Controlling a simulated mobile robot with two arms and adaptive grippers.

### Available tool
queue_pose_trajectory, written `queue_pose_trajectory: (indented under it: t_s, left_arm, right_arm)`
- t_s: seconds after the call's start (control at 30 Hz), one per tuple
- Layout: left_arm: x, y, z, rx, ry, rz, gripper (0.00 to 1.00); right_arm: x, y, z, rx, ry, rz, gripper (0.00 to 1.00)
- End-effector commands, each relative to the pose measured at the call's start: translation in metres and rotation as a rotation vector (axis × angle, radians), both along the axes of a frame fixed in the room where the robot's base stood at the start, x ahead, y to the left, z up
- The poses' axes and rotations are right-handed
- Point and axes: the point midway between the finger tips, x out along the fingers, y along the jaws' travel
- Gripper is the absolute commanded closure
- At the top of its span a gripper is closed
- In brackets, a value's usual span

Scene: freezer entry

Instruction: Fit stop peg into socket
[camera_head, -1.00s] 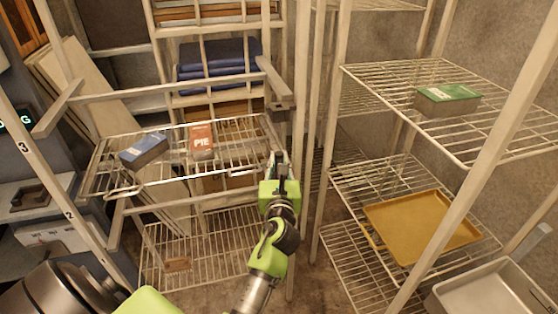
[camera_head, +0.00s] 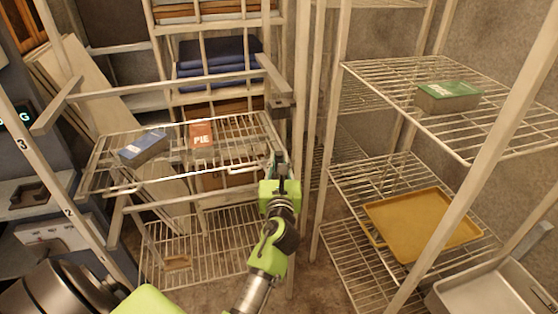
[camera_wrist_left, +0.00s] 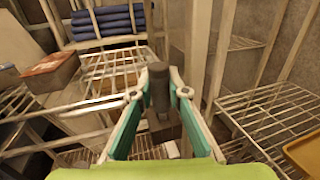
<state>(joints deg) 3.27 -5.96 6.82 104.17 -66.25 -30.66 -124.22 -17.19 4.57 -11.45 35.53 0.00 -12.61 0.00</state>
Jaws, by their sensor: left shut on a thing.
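My left gripper (camera_head: 281,168) reaches up in the middle of the head view, in front of a rack post. In the left wrist view its two teal fingers (camera_wrist_left: 158,95) are shut on a dark grey cylinder, which looks like the stop peg (camera_wrist_left: 158,84). The peg stands roughly upright between the fingertips. In the head view the peg is too small and covered to make out well. A grey bracket (camera_head: 282,103) sits on the rack post above the gripper. I cannot tell whether it carries the socket; no socket hole shows clearly. My right gripper is not in view.
A wire shelf (camera_head: 235,178) at left carries a blue box (camera_head: 143,146) and a red PIE box (camera_head: 201,134). The right rack holds a green box (camera_head: 448,95) and a yellow tray (camera_head: 422,226). Posts stand close around the gripper. A metal pan (camera_head: 490,290) lies at lower right.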

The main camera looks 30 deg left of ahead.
Motion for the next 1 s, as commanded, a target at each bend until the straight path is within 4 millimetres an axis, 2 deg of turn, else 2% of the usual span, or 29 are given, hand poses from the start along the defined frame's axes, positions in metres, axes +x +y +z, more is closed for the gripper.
queue_pose_trajectory:
  t_s: [1.0]
  left_arm:
    - [0.000,0.000,-0.014,0.000,0.000,0.000,1.00]
  right_arm:
    - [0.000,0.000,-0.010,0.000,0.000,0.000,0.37]
